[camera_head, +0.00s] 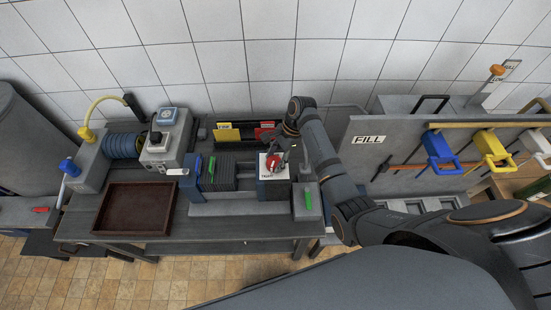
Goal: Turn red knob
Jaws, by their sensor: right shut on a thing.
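The red knob (272,162) sits on the white-faced top of a small block on the filter press at the middle of the bench. My right gripper (277,155) comes down from above and is shut on the red knob, covering part of it. My right arm reaches in from the lower right. The exact turn of the knob is too small to tell. My left gripper is not in view.
A brown tray (135,209) lies on the left of the bench. A grey box with a dial (166,117) stands behind it. A grey FILL panel (369,139) with coloured handles stands at right.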

